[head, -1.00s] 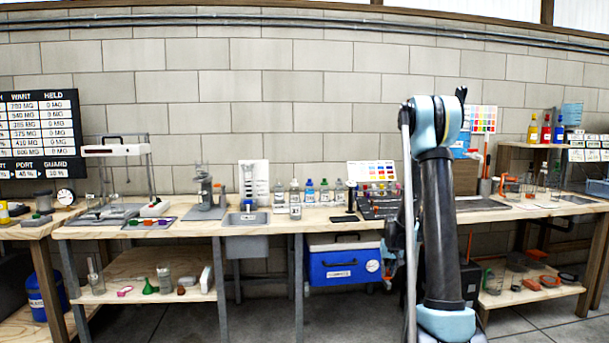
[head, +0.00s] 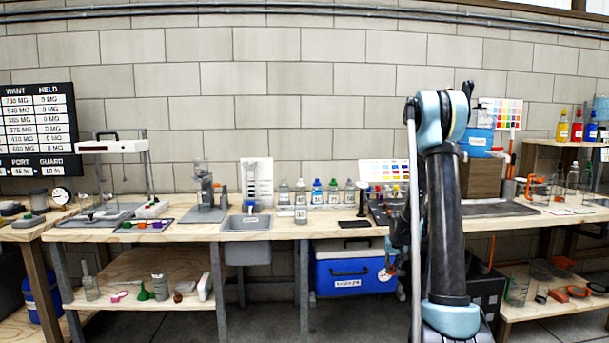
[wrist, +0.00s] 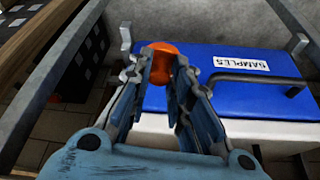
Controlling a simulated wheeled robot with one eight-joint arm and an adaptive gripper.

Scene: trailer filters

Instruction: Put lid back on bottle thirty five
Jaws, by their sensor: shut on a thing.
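In the wrist view, my gripper (wrist: 160,80) is shut on a small round orange lid (wrist: 160,49) held at its fingertips, above a blue cooler. Several clear bottles stand in a row at the back of the bench in the head view, among them one with blue contents (head: 317,192) and one with a green cap (head: 333,192). A clear bottle (head: 301,207) with a white label stands in front of the row, by the sink. Its number is too small to read. In the head view my gripper is low beside my arm and hard to make out.
The blue cooler (head: 335,268) labelled SAMPLES sits under the bench, right of a grey sink (head: 246,225). A colour chart and a rack of small coloured items (head: 388,207) stand right of the bottles. My arm hides part of the bench.

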